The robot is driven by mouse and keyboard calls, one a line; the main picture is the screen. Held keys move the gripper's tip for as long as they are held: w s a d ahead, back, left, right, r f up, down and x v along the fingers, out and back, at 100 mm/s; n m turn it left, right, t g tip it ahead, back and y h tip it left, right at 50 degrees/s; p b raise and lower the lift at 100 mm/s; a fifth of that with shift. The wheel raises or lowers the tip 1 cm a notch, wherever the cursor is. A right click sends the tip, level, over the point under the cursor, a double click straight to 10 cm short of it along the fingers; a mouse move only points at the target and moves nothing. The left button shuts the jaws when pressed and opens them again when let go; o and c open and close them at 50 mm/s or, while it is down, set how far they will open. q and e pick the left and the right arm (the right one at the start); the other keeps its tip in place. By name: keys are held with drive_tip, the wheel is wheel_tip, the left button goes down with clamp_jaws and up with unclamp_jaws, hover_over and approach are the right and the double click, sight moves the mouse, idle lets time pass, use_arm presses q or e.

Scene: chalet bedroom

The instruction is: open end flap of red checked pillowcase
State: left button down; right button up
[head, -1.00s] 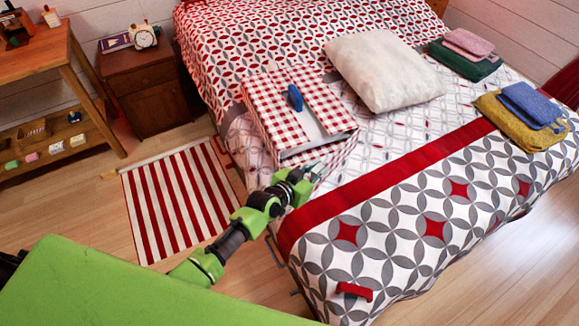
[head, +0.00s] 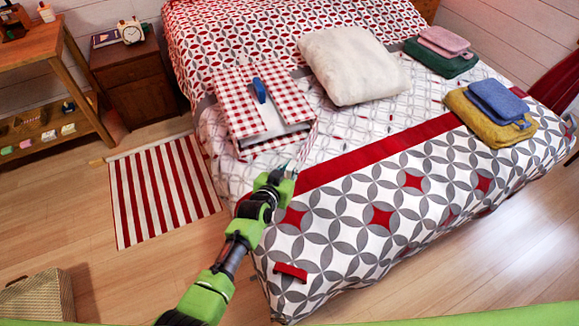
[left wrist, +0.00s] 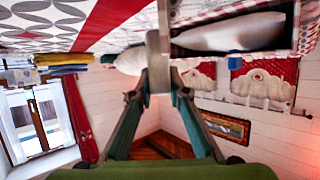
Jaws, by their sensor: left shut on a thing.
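The red checked pillowcase (head: 235,108) lies on the bed, with a blue item (head: 259,90) on its top. Its near end shows a white and grey opening, and a checked strip of the end flap (head: 309,143) runs from the right corner towards my left gripper (head: 290,172). In the left wrist view, the pillowcase's open end with white inside (left wrist: 230,35) is at the upper right. There my left gripper (left wrist: 158,78) has its fingers closed together at a pale piece; the exact grip on the cloth is hard to see. My right gripper is not in view.
A white pillow (head: 352,66) lies behind the pillowcase. Folded yellow and blue cloths (head: 490,118) and a green and pink stack (head: 441,52) are at the right. A striped rug (head: 165,188) and nightstand (head: 133,82) stand left. The patterned near bed area is mostly clear.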

use_arm(q)
drive_tip(key=shift+a, duration=0.1)
drive_tip(key=c, duration=1.9)
unclamp_jaws()
drive_tip(key=shift+v, duration=6)
